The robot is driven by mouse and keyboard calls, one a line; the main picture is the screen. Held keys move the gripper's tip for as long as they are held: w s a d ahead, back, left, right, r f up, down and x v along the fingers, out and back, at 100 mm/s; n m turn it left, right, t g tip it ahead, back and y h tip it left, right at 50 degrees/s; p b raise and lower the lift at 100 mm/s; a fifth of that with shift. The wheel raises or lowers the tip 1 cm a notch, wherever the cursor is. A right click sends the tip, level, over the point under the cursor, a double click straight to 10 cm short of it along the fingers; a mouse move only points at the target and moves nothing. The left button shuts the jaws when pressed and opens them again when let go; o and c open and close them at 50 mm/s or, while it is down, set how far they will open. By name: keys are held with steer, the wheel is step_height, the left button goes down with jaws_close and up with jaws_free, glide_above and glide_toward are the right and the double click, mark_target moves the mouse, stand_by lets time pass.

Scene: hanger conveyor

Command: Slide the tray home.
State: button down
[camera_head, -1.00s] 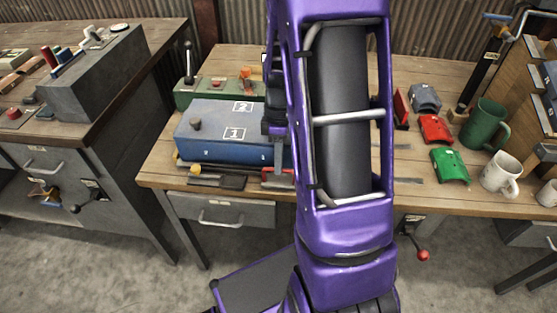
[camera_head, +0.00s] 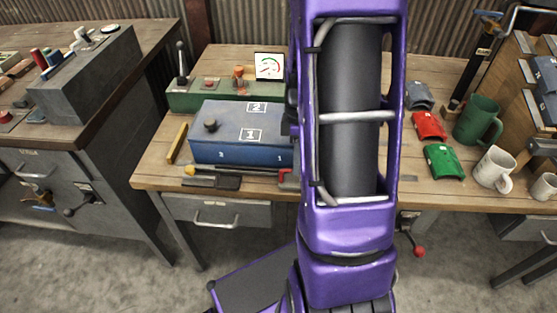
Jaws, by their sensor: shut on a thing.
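The blue block-like piece (camera_head: 225,150), which appears to be the tray, sits on the wooden bench left of my arm. It has a dark round knob (camera_head: 210,125) on top and white labels with numbers. Its right end is hidden behind my arm. A yellow bar (camera_head: 177,144) lies on the bench to its left, with a gap between them. A small red piece (camera_head: 287,178) shows at its lower right, partly covered. My gripper's fingers are hidden behind my own purple arm, so I cannot see their contact with the blue piece.
A green control box (camera_head: 205,97) with a lever and a gauge (camera_head: 269,66) stands behind. A yellow-ended dark tool (camera_head: 212,180) lies in front. Red (camera_head: 430,126) and green (camera_head: 444,162) pieces and several mugs stand at right. A grey block (camera_head: 85,85) is on the left bench.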

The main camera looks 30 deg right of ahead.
steer(key=s+d, duration=0.5)
steer(key=d, duration=0.3)
steer(key=s+d, duration=0.6)
steer(key=d, duration=0.3)
steer(key=s+d, duration=0.6)
steer(key=d, duration=0.2)
steer(key=shift+d+r+p, duration=0.1)
steer(key=shift+d+p, duration=0.1)
steer(key=shift+p, duration=0.15)
steer(key=shift+s+d, duration=0.1)
steer(key=c, duration=1.2)
jaws_free()
steer(key=shift+o, duration=0.2)
step_height(320, 180, up, 17)
steer(key=w+d+p, duration=0.1)
steer(key=w+p, duration=0.1)
steer(key=shift+w+d+p, duration=0.4)
